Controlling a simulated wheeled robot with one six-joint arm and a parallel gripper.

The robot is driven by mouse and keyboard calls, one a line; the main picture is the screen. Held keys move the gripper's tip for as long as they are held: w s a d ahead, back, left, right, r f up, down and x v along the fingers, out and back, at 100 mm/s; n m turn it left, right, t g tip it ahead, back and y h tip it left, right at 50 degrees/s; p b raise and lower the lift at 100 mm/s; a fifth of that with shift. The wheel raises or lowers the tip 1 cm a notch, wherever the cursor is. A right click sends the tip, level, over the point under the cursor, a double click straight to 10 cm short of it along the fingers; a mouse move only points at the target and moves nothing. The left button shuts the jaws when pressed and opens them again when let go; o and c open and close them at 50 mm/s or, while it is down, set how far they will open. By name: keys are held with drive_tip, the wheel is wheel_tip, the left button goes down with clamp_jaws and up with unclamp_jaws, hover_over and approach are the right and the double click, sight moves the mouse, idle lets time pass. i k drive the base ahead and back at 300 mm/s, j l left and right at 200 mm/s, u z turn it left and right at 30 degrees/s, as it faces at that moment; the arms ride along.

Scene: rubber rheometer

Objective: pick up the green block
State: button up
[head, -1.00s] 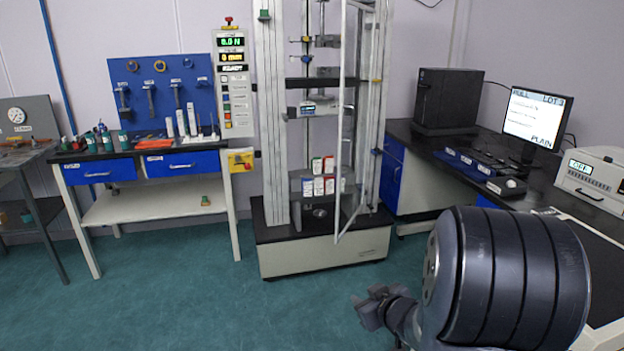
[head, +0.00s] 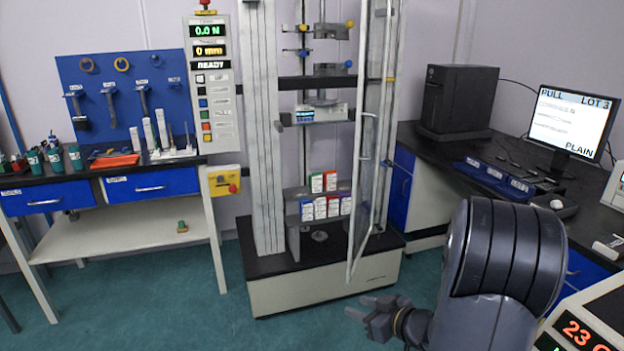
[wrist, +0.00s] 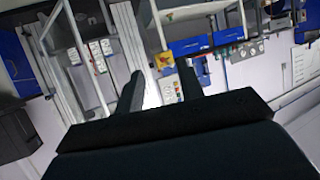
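A small green block (head: 182,226) with a brownish-orange part lies on the white lower shelf of the left bench in the head view; it is too small to make out fully. I cannot pick it out in the wrist view. My gripper (head: 358,306) is low at the front right of the testing machine, well apart from the block. In the wrist view its two dark fingers (wrist: 163,88) stand apart with nothing between them.
The testing machine (head: 325,287) with its open clear door (head: 367,150) stands between the gripper and the left bench. Small coloured boxes (head: 320,207) are stacked inside it. The right bench (head: 430,140) carries a computer and monitor. The green floor (head: 200,310) in front is clear.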

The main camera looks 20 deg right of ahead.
sight(315, 186)
drive_tip(key=i, duration=1.7)
drive_tip(key=i+j+z, duration=0.1)
drive_tip(key=i+z, duration=0.3)
drive_tip(key=i, duration=0.15)
drive_tip(key=i+j+z, duration=0.35)
drive_tip(key=i, duration=0.15)
drive_tip(key=i+l, duration=0.05)
drive_tip(key=l, duration=0.05)
